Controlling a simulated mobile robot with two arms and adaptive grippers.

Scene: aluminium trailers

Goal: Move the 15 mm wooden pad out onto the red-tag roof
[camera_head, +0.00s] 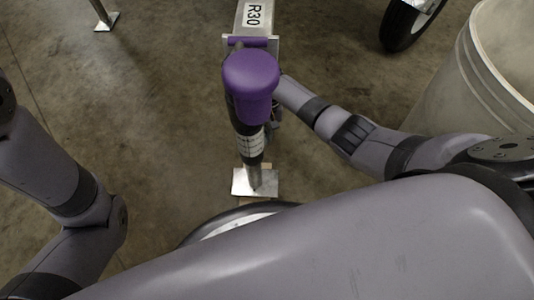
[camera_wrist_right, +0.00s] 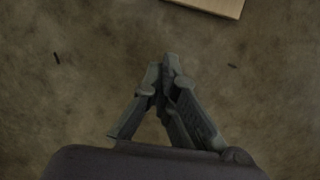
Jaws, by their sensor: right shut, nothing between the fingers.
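A pale wooden pad (camera_wrist_right: 222,6) shows at the top edge of the right wrist view, partly cut off by the frame. It lies on the concrete floor, beyond and apart from my fingertips. My right gripper (camera_wrist_right: 172,66) is shut and empty, its fingers together above bare floor. In the head view my right arm reaches behind the purple-capped jack (camera_head: 252,80), which hides most of the gripper. My left gripper and the red-tag roof are not in view.
The trailer tongue labelled R30 (camera_head: 257,17) runs up from the jack. A large pale bin (camera_head: 480,80) stands at the right, near my right arm. A black tyre (camera_head: 405,25) is at the top right. Open floor (camera_head: 150,90) lies left of the jack.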

